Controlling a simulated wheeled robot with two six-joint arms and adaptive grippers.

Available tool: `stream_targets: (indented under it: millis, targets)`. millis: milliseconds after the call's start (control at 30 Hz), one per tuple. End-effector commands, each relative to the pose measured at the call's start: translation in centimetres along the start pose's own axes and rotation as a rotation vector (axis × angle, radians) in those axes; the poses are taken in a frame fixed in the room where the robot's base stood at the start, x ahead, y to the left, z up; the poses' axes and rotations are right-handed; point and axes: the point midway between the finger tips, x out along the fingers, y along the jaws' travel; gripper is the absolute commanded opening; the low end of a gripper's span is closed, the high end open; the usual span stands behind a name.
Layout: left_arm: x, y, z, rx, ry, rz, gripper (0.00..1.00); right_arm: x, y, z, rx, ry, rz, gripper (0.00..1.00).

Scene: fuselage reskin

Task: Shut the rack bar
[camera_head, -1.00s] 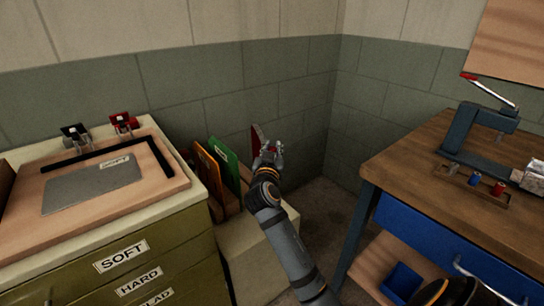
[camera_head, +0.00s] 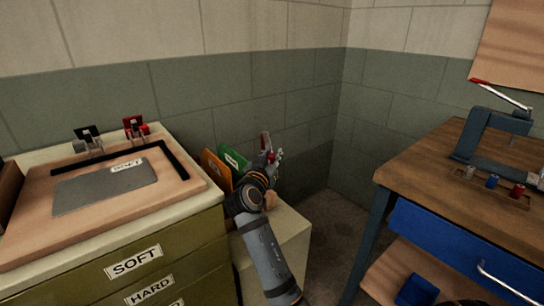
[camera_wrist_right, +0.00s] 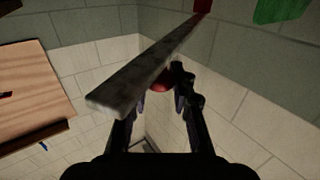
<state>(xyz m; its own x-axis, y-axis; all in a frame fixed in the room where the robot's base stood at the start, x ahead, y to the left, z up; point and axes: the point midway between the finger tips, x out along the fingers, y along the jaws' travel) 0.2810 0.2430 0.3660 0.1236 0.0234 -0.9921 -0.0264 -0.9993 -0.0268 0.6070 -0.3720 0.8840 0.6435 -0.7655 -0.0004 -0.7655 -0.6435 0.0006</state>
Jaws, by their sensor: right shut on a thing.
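The rack at the back holds upright boards, an orange one (camera_head: 215,170) and a green one (camera_head: 234,160), in the head view. A narrow dark red piece (camera_head: 264,141) stands up just behind my right gripper (camera_head: 272,163). In the right wrist view, the grey rack bar (camera_wrist_right: 150,65) runs diagonally across, above the fingers. My right gripper (camera_wrist_right: 170,92) is shut on the bar's red knob (camera_wrist_right: 160,86), which is partly hidden by the bar and fingers. The gripper hides part of the rack in the head view. My left gripper is not in view.
An olive drawer cabinet (camera_head: 150,265) with a wooden board and grey sheet stands left of the rack. A workbench (camera_head: 430,165) with a blue drawer and a lever press (camera_head: 490,130) stands on the right. Bare floor lies between them.

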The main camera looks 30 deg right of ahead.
Motion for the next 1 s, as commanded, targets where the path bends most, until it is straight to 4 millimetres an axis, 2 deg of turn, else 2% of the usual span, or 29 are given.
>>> stream_targets:
  millis: [33,200,533,667,900,1000]
  targets:
    - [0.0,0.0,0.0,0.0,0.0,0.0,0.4,0.0,0.0,0.4,-0.001,-0.008,0.001,0.26]
    - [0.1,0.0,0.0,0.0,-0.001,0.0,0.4,0.0,0.0,0.2,-0.001,-0.005,0.001,0.48]
    - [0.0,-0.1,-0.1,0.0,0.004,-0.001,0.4,0.0,0.0,-0.4,0.002,-0.001,0.0,0.48]
    - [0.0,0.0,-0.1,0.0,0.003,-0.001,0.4,0.0,0.0,-2.6,0.005,0.003,0.0,0.48]
    - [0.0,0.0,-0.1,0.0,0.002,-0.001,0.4,0.0,0.0,-7.8,0.004,0.0,0.0,0.48]
    - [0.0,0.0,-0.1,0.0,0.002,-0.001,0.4,0.0,0.0,-9.1,0.003,-0.002,0.0,0.48]
